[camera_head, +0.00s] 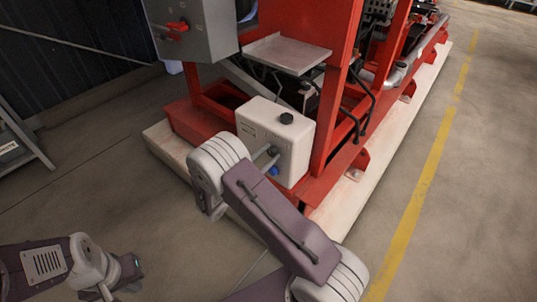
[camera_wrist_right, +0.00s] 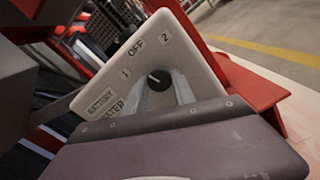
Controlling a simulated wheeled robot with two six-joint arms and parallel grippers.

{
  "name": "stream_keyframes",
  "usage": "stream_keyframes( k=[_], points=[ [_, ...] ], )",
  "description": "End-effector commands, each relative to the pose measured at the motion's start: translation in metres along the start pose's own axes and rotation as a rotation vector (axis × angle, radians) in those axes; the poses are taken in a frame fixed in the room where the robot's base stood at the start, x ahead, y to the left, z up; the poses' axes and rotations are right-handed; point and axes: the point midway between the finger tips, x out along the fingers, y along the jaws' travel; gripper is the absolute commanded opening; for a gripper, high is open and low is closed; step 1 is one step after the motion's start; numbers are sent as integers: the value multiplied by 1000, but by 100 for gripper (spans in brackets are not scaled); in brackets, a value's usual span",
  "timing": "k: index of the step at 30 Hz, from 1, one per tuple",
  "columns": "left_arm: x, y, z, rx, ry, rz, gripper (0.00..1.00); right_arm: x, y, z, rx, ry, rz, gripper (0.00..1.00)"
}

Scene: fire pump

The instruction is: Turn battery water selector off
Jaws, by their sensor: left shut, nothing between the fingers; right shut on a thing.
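The battery water selector is a white box (camera_head: 250,118) with a black cap on top, mounted at the end of the red frame. In the right wrist view its face (camera_wrist_right: 185,55) shows the marks 1, OFF and 2 around a round black knob (camera_wrist_right: 159,78). My right gripper (camera_wrist_right: 163,86) has its two fingers on either side of the knob and is shut on it. The knob's pointer is too small to read surely. In the head view the right gripper (camera_head: 266,157) reaches the box's front. My left gripper (camera_head: 104,292) is shut and empty, low at the left.
A grey cabinet (camera_head: 205,30) with a red switch handle hangs above left of the box. A grey tray (camera_head: 288,53) is behind it. A blue part (camera_head: 274,171) shows below the right gripper.

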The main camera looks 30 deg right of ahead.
Motion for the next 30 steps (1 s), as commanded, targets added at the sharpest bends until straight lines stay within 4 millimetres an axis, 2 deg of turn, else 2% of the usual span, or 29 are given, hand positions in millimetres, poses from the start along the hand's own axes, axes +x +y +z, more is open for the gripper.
stream_keyframes(
  k=[12,30],
  points=[
    [-1,0,0,0,0,0,0,0,0,-1,239,2,-1,0],
    [-1,0,0,0,0,0,0,0,0,-1,302,2,-2,0]
  ],
)
